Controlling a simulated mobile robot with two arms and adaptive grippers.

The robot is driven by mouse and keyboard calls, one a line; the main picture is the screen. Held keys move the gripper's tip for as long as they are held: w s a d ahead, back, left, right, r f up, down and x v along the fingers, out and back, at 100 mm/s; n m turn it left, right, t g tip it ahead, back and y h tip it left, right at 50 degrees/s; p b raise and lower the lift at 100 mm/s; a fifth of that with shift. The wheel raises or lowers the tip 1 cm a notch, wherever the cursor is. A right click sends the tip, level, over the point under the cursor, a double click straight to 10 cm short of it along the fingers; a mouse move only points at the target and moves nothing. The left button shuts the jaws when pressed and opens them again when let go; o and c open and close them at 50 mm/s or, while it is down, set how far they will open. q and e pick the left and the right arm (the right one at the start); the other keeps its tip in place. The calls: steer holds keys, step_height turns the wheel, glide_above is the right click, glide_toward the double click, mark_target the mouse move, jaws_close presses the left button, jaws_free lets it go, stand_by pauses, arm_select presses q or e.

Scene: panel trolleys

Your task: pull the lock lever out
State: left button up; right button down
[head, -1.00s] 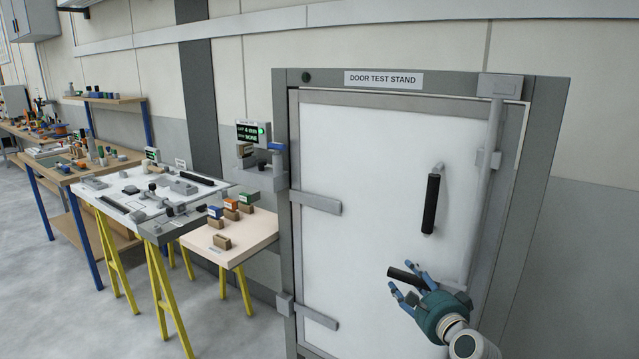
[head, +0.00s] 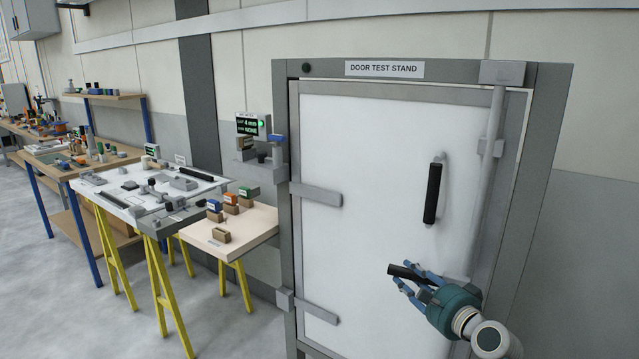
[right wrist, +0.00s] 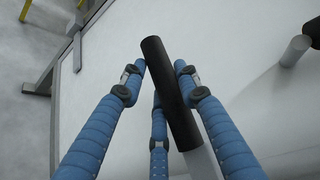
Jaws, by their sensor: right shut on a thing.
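The lock lever (head: 404,271) is a bar with a black grip low on the right of the white door (head: 375,170). Its grip (right wrist: 170,90) fills the middle of the right wrist view, with a grey bar below it. My right gripper (head: 416,279) has blue fingers and a teal body, and is shut on the lever's grip. In the right wrist view, blue fingers lie on both sides of the grip and one lies beneath it. The lever's inner end is partly hidden behind my gripper in the head view. My left gripper is not in view.
A black door handle (head: 432,194) stands upright above the lever. A vertical grey rod (head: 487,190) runs along the door's right side. A small table (head: 262,228) with several blocks and a grey workbench (head: 115,187) stand left of the door frame (head: 284,200).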

steer(key=shift+s+f, duration=0.2)
steer(key=shift+s+n+y+b, duration=0.2)
steer(key=shift+n+y+b, duration=0.1)
steer(key=shift+y+b, duration=0.15)
steer(key=shift+s+r, duration=0.1)
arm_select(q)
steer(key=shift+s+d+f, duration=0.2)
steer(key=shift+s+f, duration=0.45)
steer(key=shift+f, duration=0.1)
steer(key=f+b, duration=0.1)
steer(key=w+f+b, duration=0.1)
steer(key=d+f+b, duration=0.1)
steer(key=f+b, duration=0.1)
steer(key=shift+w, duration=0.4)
arm_select(e)
steer(key=s+n+g+y, duration=0.2)
steer(key=s+y, duration=0.1)
steer(key=shift+n, duration=0.3)
